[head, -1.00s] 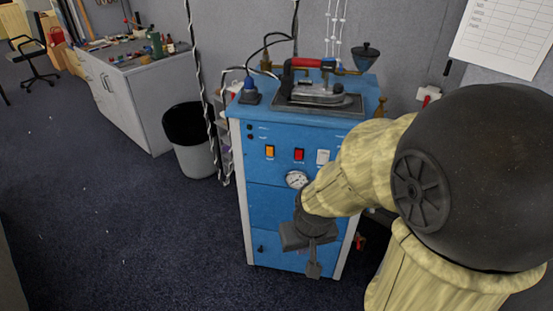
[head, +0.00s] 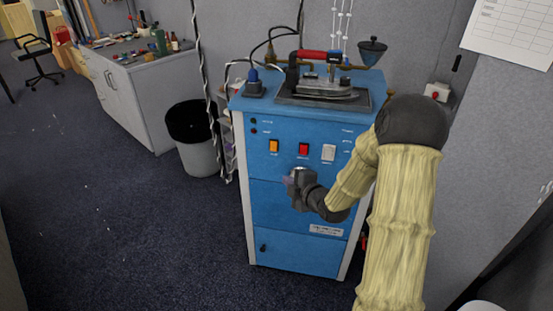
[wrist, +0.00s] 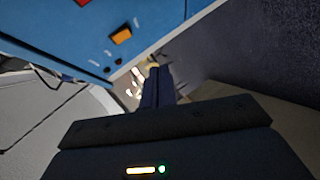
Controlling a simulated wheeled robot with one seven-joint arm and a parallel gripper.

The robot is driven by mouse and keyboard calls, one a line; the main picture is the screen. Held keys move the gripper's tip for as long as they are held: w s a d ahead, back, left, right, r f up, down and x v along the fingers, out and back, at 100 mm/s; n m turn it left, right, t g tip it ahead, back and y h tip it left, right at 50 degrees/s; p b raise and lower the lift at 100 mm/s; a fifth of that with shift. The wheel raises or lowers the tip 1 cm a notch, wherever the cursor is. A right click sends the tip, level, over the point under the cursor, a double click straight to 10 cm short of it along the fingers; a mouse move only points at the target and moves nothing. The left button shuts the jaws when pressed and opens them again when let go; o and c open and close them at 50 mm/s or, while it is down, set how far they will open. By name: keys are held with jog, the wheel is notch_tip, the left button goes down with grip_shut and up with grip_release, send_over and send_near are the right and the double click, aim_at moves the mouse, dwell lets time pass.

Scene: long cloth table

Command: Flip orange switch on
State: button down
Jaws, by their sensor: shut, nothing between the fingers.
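The orange switch (head: 273,146) is the leftmost of three switches on the front of the blue steam unit (head: 290,215). In the wrist view, the orange switch (wrist: 121,35) shows on the blue panel at upper left, apart from the fingers. My gripper (head: 290,183) is in front of the panel, below and slightly right of the orange switch in the head view. In the wrist view, my gripper (wrist: 155,73) has its fingers together and empty. Whether the switch is on cannot be told.
A red switch (head: 303,150) and a white switch (head: 328,152) sit right of the orange one. An iron (head: 322,88) rests on top of the unit. A black bin (head: 192,135) and hanging cables are to the left. Open floor lies at front left.

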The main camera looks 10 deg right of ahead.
jog(key=n+t, duration=0.1)
jog(key=w+d+r+n+t+y, duration=0.1)
jog(key=shift+w+d+n+t, duration=0.15)
jog(key=shift+n+t, duration=0.15)
jog(key=shift+n, duration=0.1)
jog(key=p, duration=0.1)
send_near(270, 150)
jog(key=w+a, duration=0.2)
jog(key=a, duration=0.1)
jog(key=w, duration=0.2)
jog(key=w+d, duration=0.1)
jog(key=shift+w+d+f, duration=0.1)
jog(key=shift+w+f, duration=0.15)
jog(key=shift+f, duration=0.05)
